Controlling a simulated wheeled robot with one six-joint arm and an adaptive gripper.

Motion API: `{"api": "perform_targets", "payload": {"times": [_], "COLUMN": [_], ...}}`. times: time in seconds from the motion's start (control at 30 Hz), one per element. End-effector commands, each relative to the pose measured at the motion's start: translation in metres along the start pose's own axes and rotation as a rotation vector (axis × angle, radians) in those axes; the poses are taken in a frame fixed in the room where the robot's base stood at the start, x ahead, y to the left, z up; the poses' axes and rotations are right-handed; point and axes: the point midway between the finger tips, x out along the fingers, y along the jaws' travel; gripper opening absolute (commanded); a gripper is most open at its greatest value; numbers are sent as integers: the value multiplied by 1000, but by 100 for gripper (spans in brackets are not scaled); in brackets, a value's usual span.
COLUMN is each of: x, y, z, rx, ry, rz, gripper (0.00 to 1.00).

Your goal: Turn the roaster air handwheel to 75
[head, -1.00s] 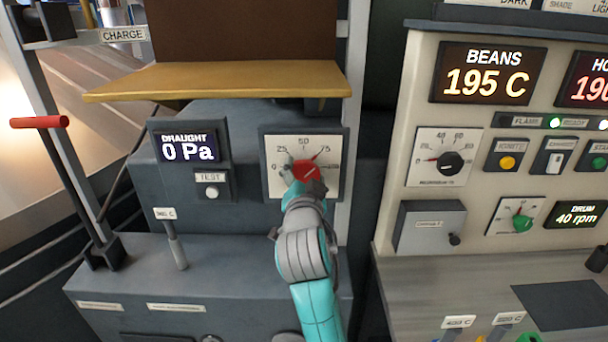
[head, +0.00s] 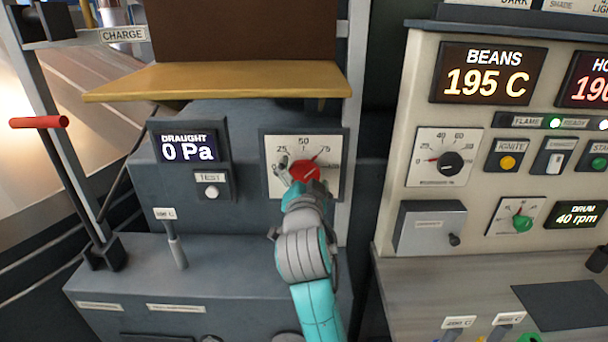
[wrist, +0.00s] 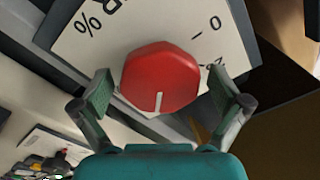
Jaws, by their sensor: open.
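The roaster air handwheel is a red faceted knob (head: 303,173) on a white dial plate (head: 275,146) marked 25, 50 and 75. A small red mark lies at the upper right of the scale, close to 75. The knob also shows in the wrist view (wrist: 160,75), with its white line pointing down the picture; the scale behind that line is hidden. My gripper (wrist: 160,88) is open, with one finger on either side of the knob. A gap shows at the right finger; contact at the left finger is unclear. My gripper (head: 304,176) partly covers the dial in the head view.
A draught display (head: 188,147) reading 0 Pa and a test button (head: 211,192) sit left of the dial. A yellow shelf (head: 215,80) juts out above it. A control panel (head: 400,200) stands to the right. A red-handled lever (head: 40,122) stands at far left.

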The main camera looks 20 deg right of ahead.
Motion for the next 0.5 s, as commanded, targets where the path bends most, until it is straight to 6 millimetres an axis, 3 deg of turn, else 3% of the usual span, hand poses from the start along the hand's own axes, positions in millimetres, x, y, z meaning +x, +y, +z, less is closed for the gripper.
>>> {"api": "perform_targets", "payload": {"times": [0.17, 0.5], "x": [-16, -81], "y": [0, -1], "z": [1, 1], "rx": [0, 0], "ry": [-2, -2], "rz": [0, -3], "gripper": [99, 99]}}
